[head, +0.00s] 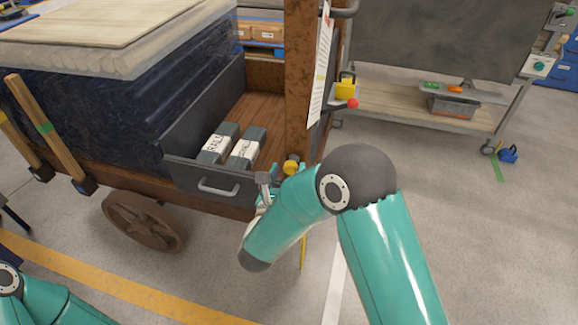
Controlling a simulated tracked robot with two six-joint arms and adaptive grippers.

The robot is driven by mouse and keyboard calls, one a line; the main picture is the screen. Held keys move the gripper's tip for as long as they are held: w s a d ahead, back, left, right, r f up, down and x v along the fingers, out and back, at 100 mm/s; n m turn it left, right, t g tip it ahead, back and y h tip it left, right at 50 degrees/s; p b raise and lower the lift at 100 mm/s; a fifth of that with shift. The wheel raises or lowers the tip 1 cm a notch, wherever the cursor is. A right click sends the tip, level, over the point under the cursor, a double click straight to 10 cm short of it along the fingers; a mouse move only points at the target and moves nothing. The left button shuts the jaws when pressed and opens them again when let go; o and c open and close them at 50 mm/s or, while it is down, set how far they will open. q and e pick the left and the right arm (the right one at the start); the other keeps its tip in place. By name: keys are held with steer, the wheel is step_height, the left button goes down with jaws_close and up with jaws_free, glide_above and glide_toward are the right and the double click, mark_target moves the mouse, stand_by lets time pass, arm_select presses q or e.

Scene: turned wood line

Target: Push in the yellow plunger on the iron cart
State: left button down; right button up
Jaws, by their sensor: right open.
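The iron cart (299,60) is rusty brown, with a spoked wheel and a corner post. A small round yellow part (291,167), which looks like the yellow plunger, sits low at the foot of this post. My right gripper (264,184) is open, just left of the yellow part and in front of the cart's edge. My own forearm hides much of it, and I cannot tell whether it touches anything. A yellow box (345,89) with a red knob (352,104) is mounted higher on the post. My left gripper is out of view.
An open grey drawer (218,188) with two labelled packs (244,148) juts from the cart, left of my right gripper. A paper sheet (321,70) hangs on the post. A wheeled bench (390,103) stands behind right.

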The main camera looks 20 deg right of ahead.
steer(key=v, duration=0.9)
steer(key=shift+s+a, duration=0.25)
steer(key=shift+s, duration=0.05)
steer(key=shift+d+f, duration=0.1)
